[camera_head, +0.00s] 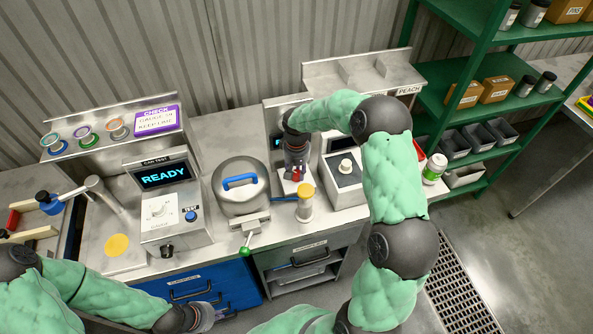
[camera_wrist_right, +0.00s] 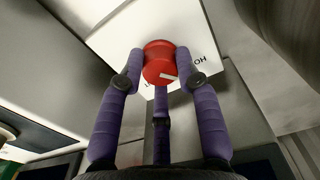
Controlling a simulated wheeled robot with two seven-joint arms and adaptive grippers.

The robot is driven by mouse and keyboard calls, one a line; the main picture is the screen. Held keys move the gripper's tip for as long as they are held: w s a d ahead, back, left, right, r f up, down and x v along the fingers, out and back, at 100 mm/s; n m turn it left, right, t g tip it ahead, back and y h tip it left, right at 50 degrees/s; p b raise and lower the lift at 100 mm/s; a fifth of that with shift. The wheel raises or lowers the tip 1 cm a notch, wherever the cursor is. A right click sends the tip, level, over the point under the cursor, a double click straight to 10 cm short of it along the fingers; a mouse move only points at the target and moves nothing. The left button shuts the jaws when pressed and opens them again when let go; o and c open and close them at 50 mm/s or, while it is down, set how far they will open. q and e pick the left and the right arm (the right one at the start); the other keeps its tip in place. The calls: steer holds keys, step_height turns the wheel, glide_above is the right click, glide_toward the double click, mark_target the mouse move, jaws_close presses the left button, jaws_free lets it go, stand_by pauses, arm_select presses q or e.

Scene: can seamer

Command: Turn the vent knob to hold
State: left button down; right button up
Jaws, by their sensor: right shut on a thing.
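The vent knob is red with a white pointer mark and shows in the right wrist view (camera_wrist_right: 158,60) on a white plate (camera_wrist_right: 125,32). Black letters, partly hidden, are beside the knob; "HO" can be read. My right gripper (camera_wrist_right: 160,82) has its purple fingers around the knob and is shut on it. In the head view the right gripper (camera_head: 297,172) points down at the small red knob behind the counter's front edge. My left gripper (camera_head: 208,317) is low at the bottom, away from the knob; its finger opening is unclear.
A steel pressure pot (camera_head: 240,187) with a blue handle stands left of the knob. A yellow-topped jar (camera_head: 305,203) is close in front of it. The can test box (camera_head: 165,190) reads READY. A scale-like box (camera_head: 345,165) stands right. Green shelves (camera_head: 470,85) are at right.

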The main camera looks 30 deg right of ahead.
stand_by(0.3)
steer(key=o, duration=1.1)
steer(key=shift+o, duration=0.2)
